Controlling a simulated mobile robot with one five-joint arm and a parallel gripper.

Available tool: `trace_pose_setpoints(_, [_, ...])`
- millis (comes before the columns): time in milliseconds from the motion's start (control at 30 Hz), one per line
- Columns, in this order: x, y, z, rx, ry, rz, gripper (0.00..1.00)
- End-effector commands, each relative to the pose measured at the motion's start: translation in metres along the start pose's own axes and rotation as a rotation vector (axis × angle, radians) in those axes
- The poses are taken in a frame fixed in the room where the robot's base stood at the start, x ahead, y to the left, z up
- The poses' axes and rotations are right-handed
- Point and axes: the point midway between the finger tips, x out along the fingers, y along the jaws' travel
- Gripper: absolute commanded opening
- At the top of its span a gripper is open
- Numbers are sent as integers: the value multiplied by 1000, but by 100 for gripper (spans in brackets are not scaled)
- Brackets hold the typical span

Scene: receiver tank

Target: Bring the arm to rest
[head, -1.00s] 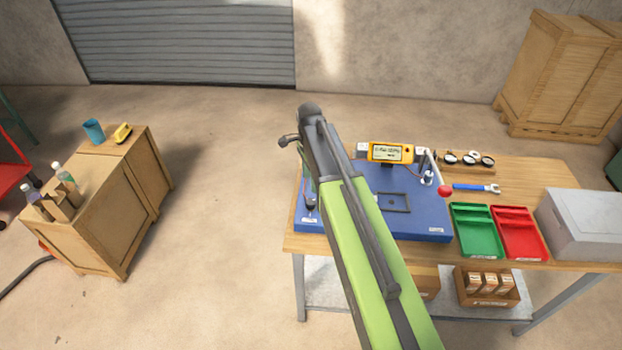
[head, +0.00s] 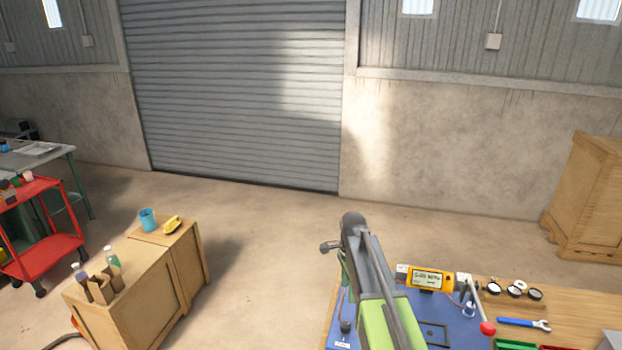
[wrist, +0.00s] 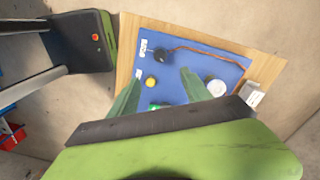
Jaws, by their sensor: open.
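My green and dark grey arm (head: 375,290) reaches up from the bottom of the head view, over the left part of the workbench. My gripper (wrist: 160,82) shows in the wrist view as two green fingers, apart, with nothing between them. It points down above the blue board (wrist: 182,62). In the head view the gripper is mostly hidden behind the arm.
The blue board (head: 455,331) lies on the wooden bench (head: 587,322). A yellow meter (head: 430,280), a red-knobbed lever (head: 487,328) and a wrench (head: 523,323) are on the bench. A wooden crate (head: 122,305) stands left, with open floor between.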

Motion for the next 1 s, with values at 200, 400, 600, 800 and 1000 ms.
trace_pose_setpoints(200, [67, 57, 6, -94, 0, -5, 57])
trace_pose_setpoints(400, [93, 116, 13, -574, 6, -20, 57])
trace_pose_setpoints(600, [93, 153, 19, -1125, 19, -30, 57])
trace_pose_setpoints(800, [93, 150, 18, -1403, 27, -32, 57])
trace_pose_setpoints(1000, [93, 150, 18, -1423, 28, -31, 57])
